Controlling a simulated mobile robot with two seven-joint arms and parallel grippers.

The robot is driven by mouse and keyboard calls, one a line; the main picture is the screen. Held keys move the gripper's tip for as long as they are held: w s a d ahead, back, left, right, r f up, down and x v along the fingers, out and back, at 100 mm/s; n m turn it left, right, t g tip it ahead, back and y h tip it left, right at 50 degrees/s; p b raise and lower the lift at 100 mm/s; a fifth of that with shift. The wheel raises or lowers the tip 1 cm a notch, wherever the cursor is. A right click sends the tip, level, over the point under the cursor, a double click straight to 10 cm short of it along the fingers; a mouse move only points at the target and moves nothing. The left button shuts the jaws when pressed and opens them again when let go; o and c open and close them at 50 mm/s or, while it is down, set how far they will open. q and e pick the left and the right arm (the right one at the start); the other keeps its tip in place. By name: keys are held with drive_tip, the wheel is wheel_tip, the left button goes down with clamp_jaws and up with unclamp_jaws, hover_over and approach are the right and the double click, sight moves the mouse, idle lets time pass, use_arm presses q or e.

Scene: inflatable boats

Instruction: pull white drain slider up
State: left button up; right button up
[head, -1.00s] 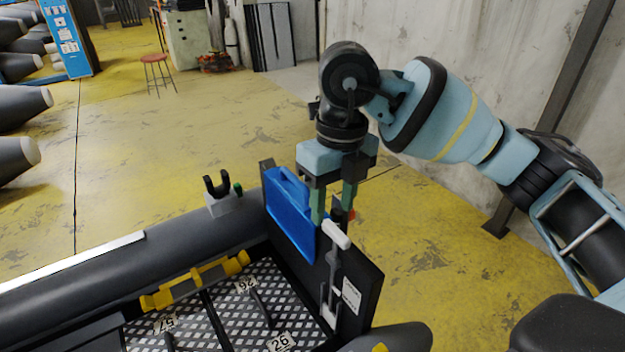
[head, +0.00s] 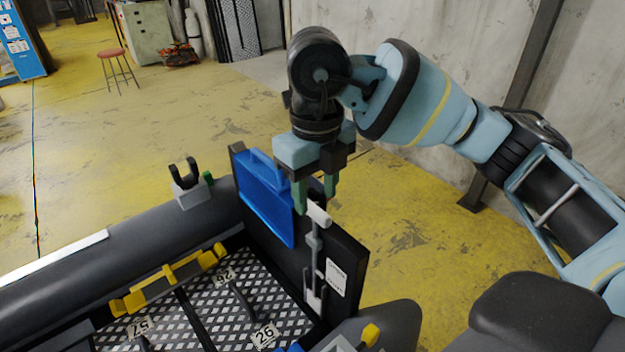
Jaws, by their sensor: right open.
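The white drain slider (head: 319,215) is on the dark transom board (head: 345,248) at the boat's stern. It has a white handle on top and a grey rod running down the board's inner face to a bracket near the bottom. My right gripper (head: 316,205) points down from above, with its green fingers apart just above and around the top of the handle. I cannot tell whether the fingers touch it. My left gripper is not in view.
A blue plate (head: 264,195) is mounted on the board left of the slider. The black boat tube (head: 140,238) runs left, with a yellow-handled pump or bar (head: 170,280) inside on the diamond-plate floor (head: 215,305). A red stool (head: 117,66) stands far back.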

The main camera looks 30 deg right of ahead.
sight(315, 207)
wheel_tip(315, 207, down, 5)
drive_tip(key=shift+r+b, duration=0.1)
drive_tip(key=shift+b, duration=0.8)
drive_tip(key=shift+c, duration=0.3)
clamp_jaws()
